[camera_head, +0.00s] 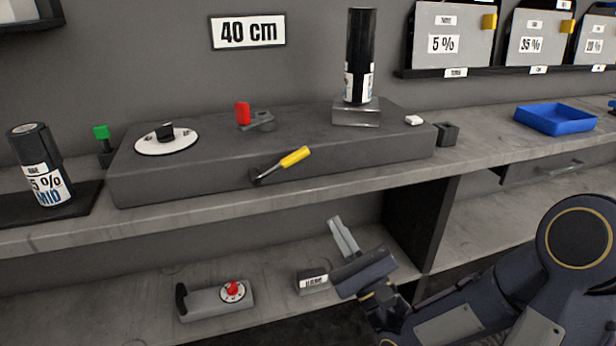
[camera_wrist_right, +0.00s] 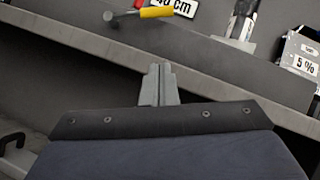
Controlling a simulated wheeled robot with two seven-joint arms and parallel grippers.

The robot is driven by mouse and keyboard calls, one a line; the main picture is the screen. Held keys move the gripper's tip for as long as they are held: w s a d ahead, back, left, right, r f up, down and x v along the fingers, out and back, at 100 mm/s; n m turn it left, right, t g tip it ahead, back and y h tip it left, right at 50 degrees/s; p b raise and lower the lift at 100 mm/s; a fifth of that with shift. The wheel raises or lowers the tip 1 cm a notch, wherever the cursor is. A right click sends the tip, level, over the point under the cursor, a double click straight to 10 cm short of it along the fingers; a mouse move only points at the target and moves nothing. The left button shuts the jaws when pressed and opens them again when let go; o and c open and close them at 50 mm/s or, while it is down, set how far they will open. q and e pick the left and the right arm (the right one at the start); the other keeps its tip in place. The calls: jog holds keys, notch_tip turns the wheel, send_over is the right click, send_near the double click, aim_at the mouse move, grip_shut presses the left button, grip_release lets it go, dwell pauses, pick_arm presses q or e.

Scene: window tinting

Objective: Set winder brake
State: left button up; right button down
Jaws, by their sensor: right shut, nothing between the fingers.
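The winder is a long dark grey box (camera_head: 215,187) on the workbench. A lever with a yellow handle (camera_head: 295,157) is on its front face, slanting up to the right. The yellow handle also shows in the right wrist view (camera_wrist_right: 157,12), at the top. A red-topped part (camera_head: 243,113) and a white dial with a black knob (camera_head: 166,140) are on the box top. I cannot tell from any label which part is the brake. My right gripper (camera_head: 338,228) is shut and empty, below the bench front edge and apart from the yellow handle. My left gripper is not in view.
A black film roll (camera_head: 360,58) stands on a block at the box's right end; another roll (camera_head: 40,165) stands at left. A blue tray (camera_head: 555,119) is at right. The lower shelf holds a grey device with a red knob (camera_head: 233,290). The bench edge overhangs this shelf.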

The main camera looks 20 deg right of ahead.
aim_at(316, 191)
jog(key=x, duration=0.9)
jog(key=shift+s+r, duration=0.15)
jog(key=shift+a+r, duration=0.25)
jog(key=shift+r, duration=0.3)
jog(key=shift+a+r, duration=0.3)
jog(key=shift+r, duration=0.25)
jog(key=shift+w+a+r, duration=0.25)
jog(key=shift+r, duration=0.2)
jog(key=shift+p, duration=0.3)
jog(key=shift+r+n+y, duration=0.3)
jog(key=shift+n+y, duration=0.1)
jog(key=shift+n, duration=0.2)
